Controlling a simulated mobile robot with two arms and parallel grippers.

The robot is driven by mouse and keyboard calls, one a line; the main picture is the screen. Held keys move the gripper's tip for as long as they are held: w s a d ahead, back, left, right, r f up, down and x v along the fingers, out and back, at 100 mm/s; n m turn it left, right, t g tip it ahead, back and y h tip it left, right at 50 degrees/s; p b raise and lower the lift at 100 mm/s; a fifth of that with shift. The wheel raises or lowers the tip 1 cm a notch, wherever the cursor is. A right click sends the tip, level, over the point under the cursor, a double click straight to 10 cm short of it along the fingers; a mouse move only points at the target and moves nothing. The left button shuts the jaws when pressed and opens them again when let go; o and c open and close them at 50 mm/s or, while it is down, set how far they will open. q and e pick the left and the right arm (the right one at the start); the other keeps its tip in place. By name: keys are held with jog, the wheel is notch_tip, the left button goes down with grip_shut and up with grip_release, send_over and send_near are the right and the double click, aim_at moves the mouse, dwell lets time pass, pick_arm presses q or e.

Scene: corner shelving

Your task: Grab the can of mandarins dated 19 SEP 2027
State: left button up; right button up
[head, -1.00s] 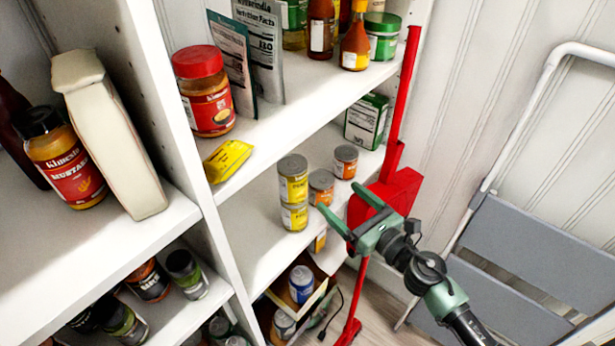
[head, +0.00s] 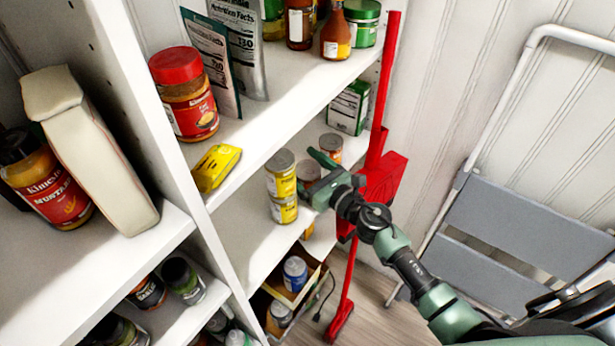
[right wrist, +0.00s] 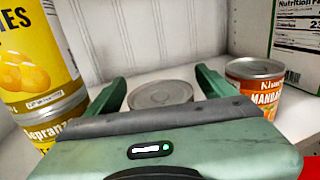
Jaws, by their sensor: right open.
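A can (right wrist: 160,93) stands on the shelf between the fingers of my right gripper (right wrist: 163,86), in the right wrist view. Only its lid and upper rim show, so its label and date are hidden. My right gripper (head: 312,172) is open in the head view, its fingers at either side of this can (head: 307,167). An orange-labelled can of mandarins (right wrist: 254,92) stands to the right in the wrist view; it also shows farther back in the head view (head: 331,150). No date is readable on it. My left gripper is not in view.
Two stacked yellow cans (head: 282,190) stand just left of my right gripper and are close in the wrist view (right wrist: 35,60). A green-and-white box (head: 348,107) stands behind. A red pole-like object (head: 383,175) stands at the shelf's right end. The upper shelf (head: 262,128) overhangs.

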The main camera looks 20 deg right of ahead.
jog(key=shift+c, duration=1.2)
jog(key=c, duration=1.5)
